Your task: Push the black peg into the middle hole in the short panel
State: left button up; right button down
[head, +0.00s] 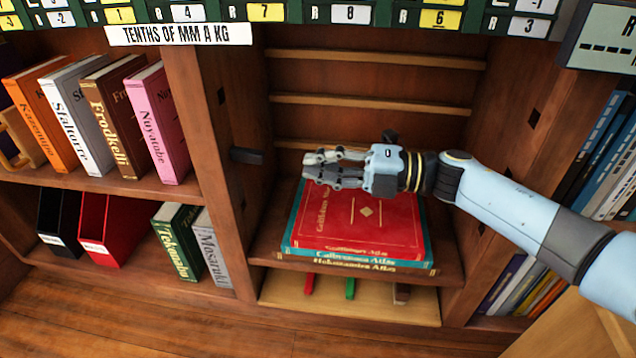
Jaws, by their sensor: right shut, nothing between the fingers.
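The black peg (247,156) sticks out of the inner face of the upright panel (222,130) on the left of the middle bay. Its free end points right, into the bay. A dark diamond-shaped hole (221,97) shows higher on the same panel. I cannot tell how deep the peg sits. My right gripper (308,170) is shut and empty. Its fingers point left toward the peg, with a gap between them, above the stacked atlases. My left gripper is not in view.
A red atlas (320,222) tops a stack of large books on the middle shelf. Red (309,284), green (350,288) and brown (401,293) pieces show below it. The right panel (510,130) has dark holes too. Upright books (158,120) fill the left shelves.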

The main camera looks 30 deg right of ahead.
aim_at(265, 158)
jog(key=shift+x, duration=3.1)
jog(key=shift+w+a, duration=0.3)
jog(key=shift+a, duration=0.1)
